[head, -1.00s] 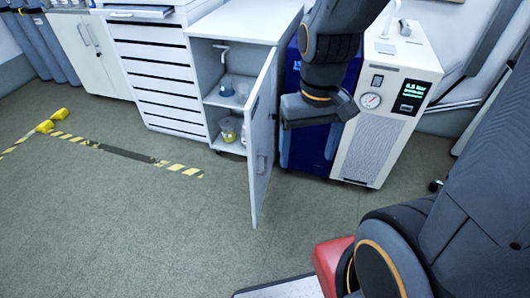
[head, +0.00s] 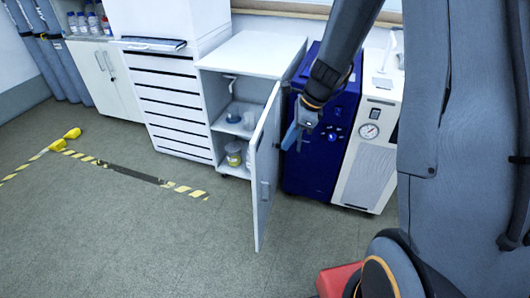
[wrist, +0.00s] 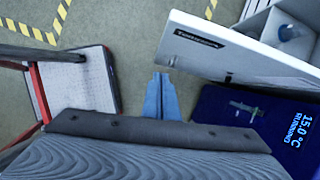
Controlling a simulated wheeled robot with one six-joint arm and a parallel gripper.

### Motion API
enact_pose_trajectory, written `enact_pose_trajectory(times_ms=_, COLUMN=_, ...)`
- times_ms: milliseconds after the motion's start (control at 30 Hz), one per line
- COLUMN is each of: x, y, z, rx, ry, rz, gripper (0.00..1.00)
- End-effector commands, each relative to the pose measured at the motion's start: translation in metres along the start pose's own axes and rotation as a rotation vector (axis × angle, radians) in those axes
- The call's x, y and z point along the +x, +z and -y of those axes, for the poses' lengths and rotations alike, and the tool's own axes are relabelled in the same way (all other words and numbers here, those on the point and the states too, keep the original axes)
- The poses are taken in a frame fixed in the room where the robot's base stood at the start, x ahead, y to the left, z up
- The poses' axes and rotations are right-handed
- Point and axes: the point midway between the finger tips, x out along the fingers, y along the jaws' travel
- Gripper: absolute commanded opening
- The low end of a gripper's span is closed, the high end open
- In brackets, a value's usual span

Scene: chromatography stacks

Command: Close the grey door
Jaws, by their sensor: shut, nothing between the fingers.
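The light grey door (head: 264,205) of the low cabinet (head: 262,52) stands open in the head view, hinged at the cabinet's right side and swung out toward me. Its outer face carries a handle and faces right. In the wrist view the door (wrist: 245,50) fills the upper right, with a dark label along it. My gripper (head: 292,138) is shut and empty, just right of the door on its outer side, in front of the blue unit.
Inside the cabinet are a blue-grey vessel (head: 233,115) and a yellow-labelled jar (head: 234,155). A dark blue unit (head: 318,165) and a white gauge unit (head: 367,175) stand close on the right. A drawer stack (head: 180,100) stands left.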

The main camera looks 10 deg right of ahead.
Motion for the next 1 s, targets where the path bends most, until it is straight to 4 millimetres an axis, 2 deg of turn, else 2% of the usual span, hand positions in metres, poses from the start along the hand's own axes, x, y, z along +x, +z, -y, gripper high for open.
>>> enact_pose_trajectory(times_ms=100, x=0.004, y=-0.002, z=0.012, rx=0.12, ry=-0.011, rz=0.019, gripper=0.0)
enact_pose_trajectory(times_ms=267, x=0.015, y=-0.002, z=0.015, rx=0.149, ry=-0.013, rz=0.024, gripper=0.0)
enact_pose_trajectory(times_ms=767, x=0.104, y=0.0, z=0.016, rx=0.144, ry=-0.012, rz=0.022, gripper=0.0)
enact_pose_trajectory(times_ms=1000, x=0.114, y=0.029, z=0.02, rx=0.141, ry=-0.014, rz=0.023, gripper=0.0)
